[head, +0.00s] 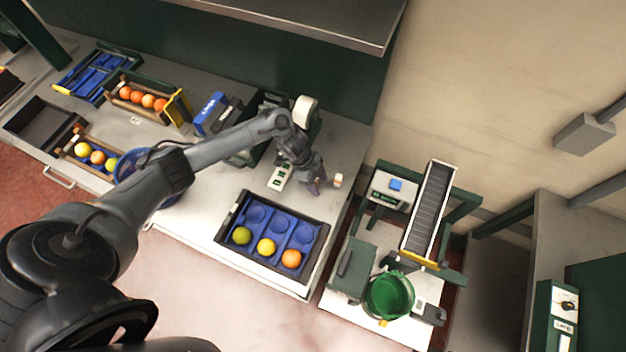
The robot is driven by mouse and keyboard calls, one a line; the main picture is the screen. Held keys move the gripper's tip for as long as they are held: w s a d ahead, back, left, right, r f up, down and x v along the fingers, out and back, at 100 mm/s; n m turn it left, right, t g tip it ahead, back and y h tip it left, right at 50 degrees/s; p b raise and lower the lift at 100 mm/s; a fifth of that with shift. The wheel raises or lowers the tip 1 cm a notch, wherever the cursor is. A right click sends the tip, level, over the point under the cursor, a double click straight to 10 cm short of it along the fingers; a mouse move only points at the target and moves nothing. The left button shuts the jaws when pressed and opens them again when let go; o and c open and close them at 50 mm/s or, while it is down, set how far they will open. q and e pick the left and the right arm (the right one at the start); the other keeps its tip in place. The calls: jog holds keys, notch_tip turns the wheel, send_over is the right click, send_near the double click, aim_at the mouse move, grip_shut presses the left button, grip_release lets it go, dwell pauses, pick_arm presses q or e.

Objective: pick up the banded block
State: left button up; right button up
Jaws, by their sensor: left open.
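A small pale block with an orange-brown part (338,180) stands near the right end of the grey worktop (215,205). It looks like the banded block, but it is too small for me to make out its bands. My left gripper (316,186) reaches in from the left and points down just to the left of this block. It is open, and I see nothing between its fingers. A small gap shows between the gripper and the block. My right gripper is not in view.
A black tray with blue cups (225,222) holds several fruits in front of the gripper. A white roll (305,112) and a green-white card (280,176) are close by. Racks of oranges (145,98) stand at left. A conveyor (428,212) and green bucket (390,296) are at right.

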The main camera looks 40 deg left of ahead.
pick_arm(q)
grip_shut()
jog(key=shift+r, duration=0.1)
notch_tip(320, 180, up, 18)
jog(key=p, duration=0.2)
dwell(0.6)
